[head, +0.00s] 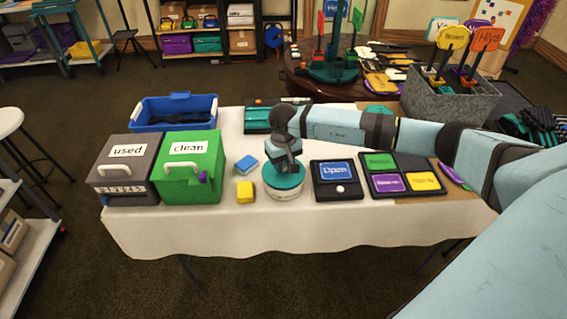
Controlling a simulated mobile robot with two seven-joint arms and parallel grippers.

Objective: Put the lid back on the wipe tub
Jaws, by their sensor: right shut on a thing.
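The teal round lid (284,183) is at the front middle of the white table. The white wipe tub (286,196) shows as a pale band directly under it. My right gripper (287,168) comes down from above and is shut on the lid, hiding its middle. The lid looks level and lines up with the tub, but I cannot tell whether it is fully seated. My left gripper is not in view.
Left of the tub are a yellow block (245,192), a blue block (246,164), a green "clean" box (190,168) and a grey "used" box (126,172). Right are an "Open" sign (336,171) and a coloured card board (402,165). A blue crate (146,124) stands behind.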

